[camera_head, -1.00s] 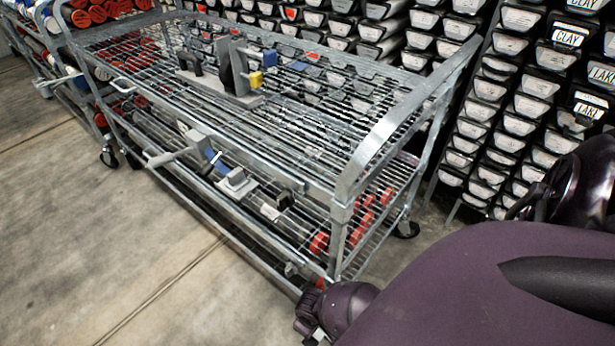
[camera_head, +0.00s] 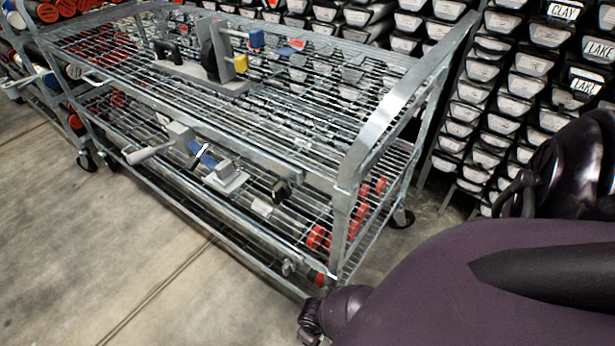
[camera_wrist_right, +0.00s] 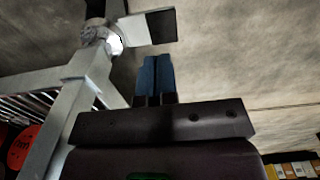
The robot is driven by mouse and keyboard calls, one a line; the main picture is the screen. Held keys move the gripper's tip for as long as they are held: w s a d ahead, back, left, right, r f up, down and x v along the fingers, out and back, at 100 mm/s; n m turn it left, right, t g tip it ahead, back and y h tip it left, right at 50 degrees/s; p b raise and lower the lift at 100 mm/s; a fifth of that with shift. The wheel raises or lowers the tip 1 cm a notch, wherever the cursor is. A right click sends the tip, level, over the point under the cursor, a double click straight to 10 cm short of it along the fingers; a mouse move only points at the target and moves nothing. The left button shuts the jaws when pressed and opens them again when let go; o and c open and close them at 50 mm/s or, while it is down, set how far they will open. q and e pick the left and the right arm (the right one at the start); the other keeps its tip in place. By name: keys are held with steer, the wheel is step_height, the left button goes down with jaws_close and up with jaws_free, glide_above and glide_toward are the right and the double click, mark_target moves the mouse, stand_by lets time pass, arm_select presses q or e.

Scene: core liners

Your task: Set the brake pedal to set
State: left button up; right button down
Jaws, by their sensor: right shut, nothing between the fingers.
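A flat pedal-like plate (camera_wrist_right: 150,28), pale on one side and dark on the other, sticks out from a metal joint (camera_wrist_right: 98,36) on the cart frame in the right wrist view. I take it for the brake pedal, but cannot tell its setting. My right gripper (camera_wrist_right: 155,62) has blue fingers shut together with nothing between them. The fingertips are just below the plate in the picture; the gap in depth is unclear. In the head view, part of my right arm is low by the cart's near corner, and its fingertips are hidden. My left gripper is not in view.
The wire-shelf metal cart (camera_head: 372,140) stands ahead, with clamp-like tools (camera_head: 210,60) on top and red-ended tubes (camera_head: 315,238) below. Racks of labelled core boxes (camera_head: 470,115) stand behind. The concrete floor (camera_head: 90,245) at the left is clear.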

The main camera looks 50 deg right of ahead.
steer(key=f+b, duration=0.1)
steer(key=f, duration=0.1)
steer(key=f+b, duration=0.1)
steer(key=f, duration=0.2)
steer(key=shift+s+f+b, duration=0.3)
steer(key=shift+b, duration=0.1)
steer(key=shift+w+f+b, duration=0.1)
steer(key=shift+f+b, duration=0.3)
steer(key=shift+f, duration=0.2)
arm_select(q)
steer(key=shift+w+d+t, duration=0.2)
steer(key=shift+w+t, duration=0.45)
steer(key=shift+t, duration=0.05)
arm_select(e)
steer(key=shift+w+f, duration=0.2)
steer(key=shift+w, duration=0.05)
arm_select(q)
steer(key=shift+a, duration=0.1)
arm_select(e)
steer(key=shift+d, duration=0.1)
